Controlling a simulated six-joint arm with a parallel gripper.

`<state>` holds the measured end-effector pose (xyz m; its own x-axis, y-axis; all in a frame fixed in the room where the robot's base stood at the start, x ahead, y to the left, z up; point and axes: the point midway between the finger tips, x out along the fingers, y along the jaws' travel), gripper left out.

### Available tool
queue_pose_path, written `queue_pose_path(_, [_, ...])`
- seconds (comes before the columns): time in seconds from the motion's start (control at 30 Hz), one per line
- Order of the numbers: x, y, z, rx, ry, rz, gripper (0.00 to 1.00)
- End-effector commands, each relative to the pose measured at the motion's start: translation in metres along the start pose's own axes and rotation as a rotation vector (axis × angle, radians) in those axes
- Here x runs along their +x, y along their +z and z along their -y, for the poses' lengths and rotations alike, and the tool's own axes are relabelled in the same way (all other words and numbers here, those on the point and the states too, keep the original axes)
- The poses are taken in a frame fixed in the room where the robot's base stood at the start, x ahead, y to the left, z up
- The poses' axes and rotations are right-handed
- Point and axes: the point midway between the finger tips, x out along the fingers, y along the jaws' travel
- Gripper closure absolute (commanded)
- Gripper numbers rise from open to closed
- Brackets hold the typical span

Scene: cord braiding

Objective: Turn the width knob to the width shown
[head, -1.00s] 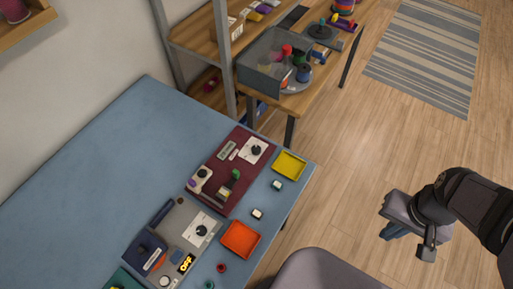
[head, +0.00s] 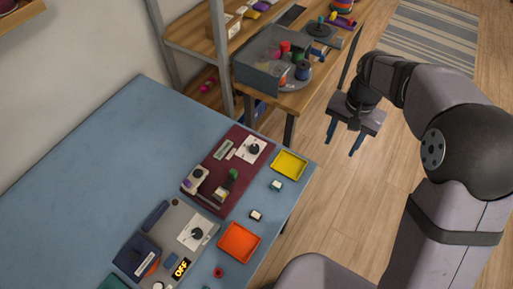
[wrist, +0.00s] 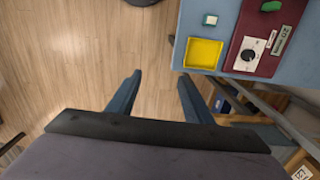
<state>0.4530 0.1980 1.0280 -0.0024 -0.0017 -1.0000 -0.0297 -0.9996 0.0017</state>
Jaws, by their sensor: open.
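A black knob (head: 254,148) sits on a white dial plate at the far end of the maroon panel (head: 212,172). The knob also shows in the wrist view (wrist: 248,55), beside a small display (wrist: 283,40) with digits I cannot read surely. A second black knob (head: 197,233) sits on a white plate on the grey panel (head: 180,215). I cannot tell from labels which knob sets the width. My gripper (head: 343,142) is open and empty, pointing down over the floor, right of the table and apart from both knobs. Its two fingers (wrist: 159,80) show in the wrist view.
A yellow tray (head: 289,165) and an orange tray (head: 239,242) lie near the blue table's right edge, with small blocks between. A shelf with a grey bin (head: 262,75) stands behind. The floor (head: 320,185) right of the table is clear.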

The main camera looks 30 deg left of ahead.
Motion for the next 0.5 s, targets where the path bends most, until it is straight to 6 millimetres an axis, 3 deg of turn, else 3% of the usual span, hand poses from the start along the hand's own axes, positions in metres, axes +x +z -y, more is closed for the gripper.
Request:
queue_pose_path(0.03, [0.015,-0.005,0.029,-0.008,0.001,0.002,0.54])
queue_pose_path(0.17, [0.035,-0.007,0.096,0.0,0.002,0.002,0.54])
queue_pose_path(0.3, [0.059,0.004,0.162,0.011,0.001,0.001,0.54])
queue_pose_path(0.5, [0.087,0.03,0.226,0.025,0.0,0.0,0.54])
